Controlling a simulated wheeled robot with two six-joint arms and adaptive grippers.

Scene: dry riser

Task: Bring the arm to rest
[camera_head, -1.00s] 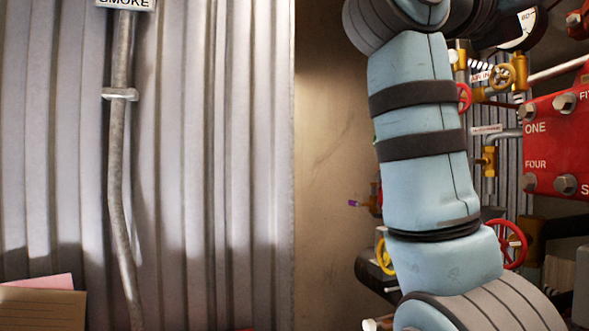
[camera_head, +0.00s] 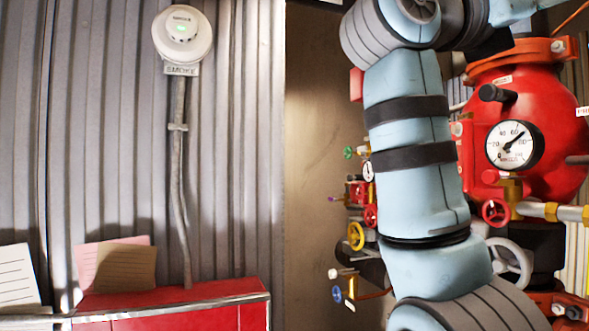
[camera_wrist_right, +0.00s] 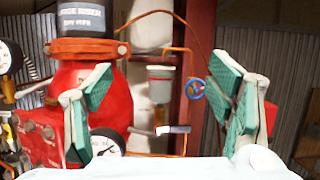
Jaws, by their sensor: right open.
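My blue-grey right arm runs from top to bottom of the head view, bent at a joint near the top. Its gripper is out of sight there. In the right wrist view my right gripper (camera_wrist_right: 162,80) is open, with its teal-padded fingers wide apart and nothing between them. Behind the fingers are a red riser body (camera_wrist_right: 95,95), a small grey-green cup-like fitting (camera_wrist_right: 161,84) and a blue handwheel (camera_wrist_right: 195,90). My left gripper is in neither view.
In the head view a red valve body with a pressure gauge (camera_head: 513,146) stands right of my arm. Small coloured handwheels, one yellow (camera_head: 356,236), are just left of it. A smoke detector (camera_head: 183,34) hangs on the corrugated wall above a red cabinet (camera_head: 180,300).

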